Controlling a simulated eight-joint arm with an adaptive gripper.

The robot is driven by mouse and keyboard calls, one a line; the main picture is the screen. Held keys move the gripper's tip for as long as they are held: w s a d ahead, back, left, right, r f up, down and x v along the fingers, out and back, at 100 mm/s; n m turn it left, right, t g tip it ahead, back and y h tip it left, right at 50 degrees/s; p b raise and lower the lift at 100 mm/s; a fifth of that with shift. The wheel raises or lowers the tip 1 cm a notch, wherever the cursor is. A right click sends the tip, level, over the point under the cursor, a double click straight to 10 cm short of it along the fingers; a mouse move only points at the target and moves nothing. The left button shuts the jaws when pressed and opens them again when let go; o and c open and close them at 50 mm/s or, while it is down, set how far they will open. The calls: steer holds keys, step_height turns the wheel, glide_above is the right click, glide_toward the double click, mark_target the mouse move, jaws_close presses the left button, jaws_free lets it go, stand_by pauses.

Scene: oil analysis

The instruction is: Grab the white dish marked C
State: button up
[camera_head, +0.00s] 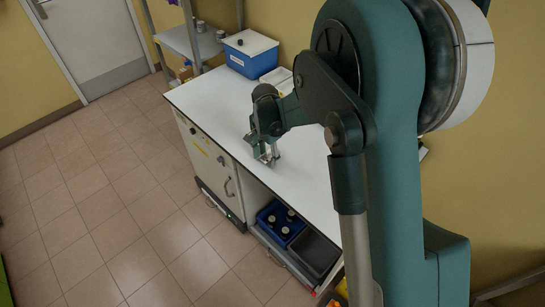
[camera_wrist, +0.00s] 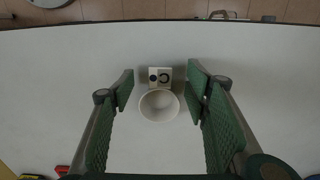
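A small round white dish (camera_wrist: 159,106) sits on the white tabletop in the wrist view. A pale square tag (camera_wrist: 160,77) stands at its far side, with a dark dot and a dark curved mark like a turned C. My gripper (camera_wrist: 160,86) is open, its green pads left and right of the dish with clear gaps and nothing held. In the head view my gripper (camera_head: 267,152) points down over the bench near its front edge. The dish cannot be made out there.
The white bench (camera_head: 208,98) is mostly bare around my gripper. A blue box (camera_head: 251,60) with a white lid stands at its far end, beside a grey shelf (camera_head: 182,38). Small coloured items, one red (camera_wrist: 62,170), lie at the wrist view's lower left.

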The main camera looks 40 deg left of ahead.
mark_target(267, 158)
steer(key=c, duration=1.1)
step_height(267, 158, up, 10)
stand_by(0.7)
